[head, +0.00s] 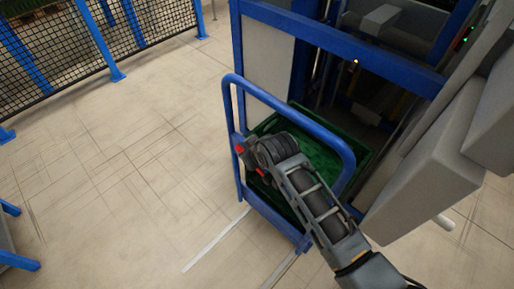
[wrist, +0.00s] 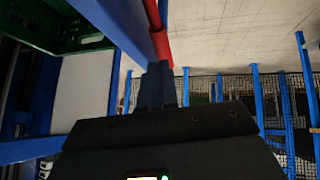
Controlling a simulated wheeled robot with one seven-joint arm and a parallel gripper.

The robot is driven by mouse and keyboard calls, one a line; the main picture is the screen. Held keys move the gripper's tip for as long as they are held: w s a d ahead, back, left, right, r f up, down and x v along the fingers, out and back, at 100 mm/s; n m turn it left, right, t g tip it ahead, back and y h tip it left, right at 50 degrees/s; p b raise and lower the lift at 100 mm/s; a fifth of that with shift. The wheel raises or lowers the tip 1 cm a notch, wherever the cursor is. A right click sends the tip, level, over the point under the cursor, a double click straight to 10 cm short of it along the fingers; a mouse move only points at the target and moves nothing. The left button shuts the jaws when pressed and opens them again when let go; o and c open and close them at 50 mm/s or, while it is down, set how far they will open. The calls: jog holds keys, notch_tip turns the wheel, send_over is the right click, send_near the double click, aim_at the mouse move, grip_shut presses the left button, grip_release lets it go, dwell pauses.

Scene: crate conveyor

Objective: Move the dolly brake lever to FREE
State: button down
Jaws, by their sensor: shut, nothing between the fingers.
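The dolly (head: 350,165) has a tall blue tube handle and stands against the blue-framed conveyor station. A red brake lever (wrist: 161,42) shows in the wrist view beside a blue dolly bar, just beyond my fingertips. A red piece, likely the same lever, shows in the head view (head: 239,150) at the dolly's left side. My gripper (wrist: 158,72) is shut and empty, its fingertips at or very close to the lever; I cannot tell whether they touch. In the head view my arm reaches over the dolly handle and hides the fingers. No FREE marking is readable.
A green crate (head: 325,155) sits inside the handle frame; it also shows in the wrist view (wrist: 40,40). The station's blue frame (head: 340,40) and grey boxes (head: 440,140) stand close on the right. The floor (head: 120,170) to the left is open, up to a mesh fence (head: 60,45).

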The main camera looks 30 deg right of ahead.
jog(key=shift+w+a+f+g+h+p, duration=0.15)
jog(key=shift+w+a+f+g+p, duration=0.1)
jog(key=shift+w+f+g, duration=0.25)
jog(key=shift+w+a+f+g+h+p, duration=0.1)
jog(key=shift+w+f+g+h+p, duration=0.15)
jog(key=shift+w+g, duration=0.4)
jog(key=shift+w+a+f, duration=0.1)
jog(key=shift+w+f, duration=0.1)
jog(key=shift+f, duration=0.3)
jog(key=w+p+v, duration=0.1)
jog(key=p+v, duration=0.2)
jog(key=v, duration=1.1)
jog(key=shift+r, duration=0.3)
jog(key=shift+w+a, duration=0.1)
